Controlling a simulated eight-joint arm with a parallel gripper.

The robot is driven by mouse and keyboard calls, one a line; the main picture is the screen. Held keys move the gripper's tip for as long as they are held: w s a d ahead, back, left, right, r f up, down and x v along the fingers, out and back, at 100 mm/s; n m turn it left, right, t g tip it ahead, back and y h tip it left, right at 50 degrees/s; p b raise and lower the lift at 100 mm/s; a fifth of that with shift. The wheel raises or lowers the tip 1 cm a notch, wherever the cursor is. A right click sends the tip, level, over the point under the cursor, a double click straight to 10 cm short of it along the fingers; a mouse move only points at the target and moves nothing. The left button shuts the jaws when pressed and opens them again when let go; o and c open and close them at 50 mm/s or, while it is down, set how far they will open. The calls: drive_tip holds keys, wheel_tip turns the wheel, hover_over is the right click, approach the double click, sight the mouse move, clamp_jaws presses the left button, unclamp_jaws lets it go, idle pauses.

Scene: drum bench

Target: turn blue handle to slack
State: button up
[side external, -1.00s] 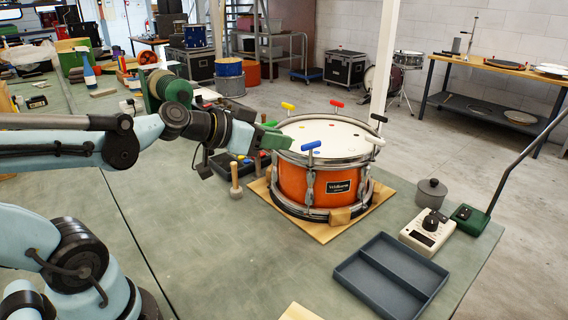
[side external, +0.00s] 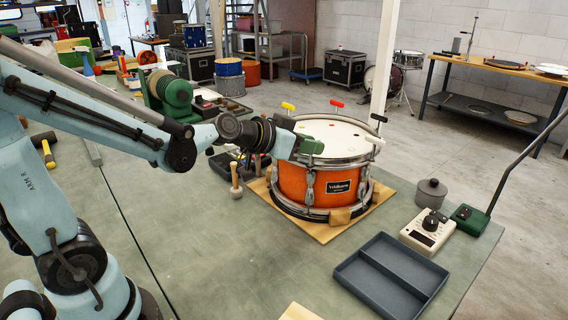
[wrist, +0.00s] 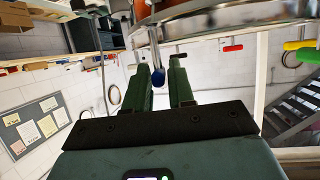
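The orange drum (side external: 318,184) stands on a wooden board, its white head (side external: 328,132) ringed by T-shaped handles. My gripper (side external: 310,147) is at the near rim, where it hides the blue handle in the side view. In the wrist view the blue handle (wrist: 158,78) shows between my two green fingers (wrist: 160,68), nearer the left one. A gap shows between it and the right finger. The fingers are apart, and I cannot tell whether either touches the handle.
Yellow (side external: 288,105), red (side external: 337,105), black (side external: 378,118) and white (side external: 375,140) handles stand around the rim. A grey tray (side external: 350,275) and a beige device (side external: 427,232) are to the right.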

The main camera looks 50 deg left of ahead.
drive_tip(key=shift+x, duration=1.4)
drive_tip(key=shift+c, duration=0.4)
clamp_jaws()
